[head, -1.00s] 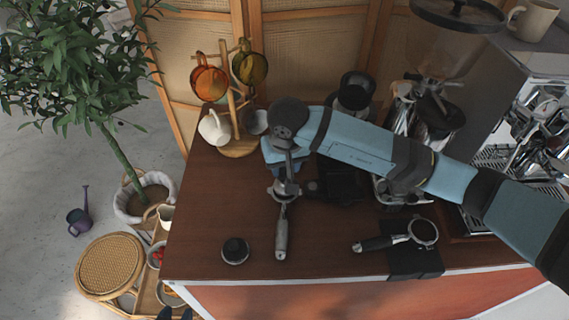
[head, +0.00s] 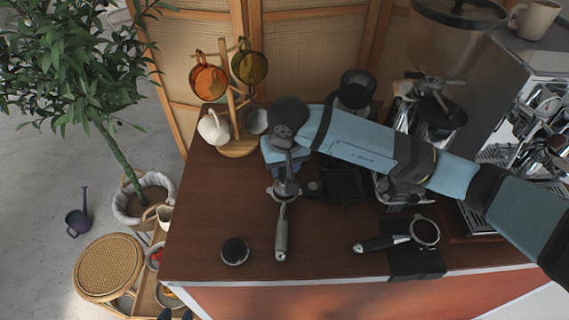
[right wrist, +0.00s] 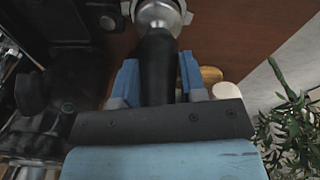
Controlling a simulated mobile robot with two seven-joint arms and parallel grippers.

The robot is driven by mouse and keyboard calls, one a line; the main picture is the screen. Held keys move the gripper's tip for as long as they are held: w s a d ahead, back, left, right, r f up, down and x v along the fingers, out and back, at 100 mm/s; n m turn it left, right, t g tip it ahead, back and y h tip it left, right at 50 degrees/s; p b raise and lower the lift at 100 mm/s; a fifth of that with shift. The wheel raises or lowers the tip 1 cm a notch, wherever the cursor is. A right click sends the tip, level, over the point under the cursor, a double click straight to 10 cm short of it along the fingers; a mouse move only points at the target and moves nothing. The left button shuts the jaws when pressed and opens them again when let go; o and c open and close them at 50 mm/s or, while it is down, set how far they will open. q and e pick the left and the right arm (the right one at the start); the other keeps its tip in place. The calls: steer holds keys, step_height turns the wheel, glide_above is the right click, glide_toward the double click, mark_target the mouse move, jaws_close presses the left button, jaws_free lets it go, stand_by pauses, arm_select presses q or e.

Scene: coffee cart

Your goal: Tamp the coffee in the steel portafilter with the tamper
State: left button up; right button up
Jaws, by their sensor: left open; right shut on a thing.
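The steel portafilter (head: 282,232) lies on the brown counter, its grey handle toward the front edge. Its head is partly hidden under my right gripper (head: 287,172). The right gripper is shut on the tamper, whose black handle (right wrist: 157,70) stands between the blue fingers in the right wrist view. Shiny steel (right wrist: 160,12) shows at the far end of that handle; I cannot tell whether the tamper touches the coffee, which is hidden. Two dark fingertips of my left gripper (head: 175,314) show at the bottom edge of the head view, apart and empty, off the counter.
A black-handled portafilter (head: 424,232) lies on a black mat (head: 416,264) at right. A small round dark item (head: 235,251) sits left of the steel handle. A mug tree (head: 238,148) stands behind left; a grinder (head: 450,40) and espresso machine (head: 540,125) stand right.

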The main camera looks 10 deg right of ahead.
steer(key=shift+f+b, duration=0.25)
steer(key=shift+b, duration=0.25)
steer(key=shift+b, duration=0.45)
stand_by(1.1)
steer(key=shift+f+b, duration=0.8)
steer(key=shift+b, duration=0.1)
stand_by(0.6)
steer(key=shift+s+f, duration=0.1)
steer(key=shift+f, duration=0.05)
stand_by(0.6)
steer(key=shift+r, duration=0.25)
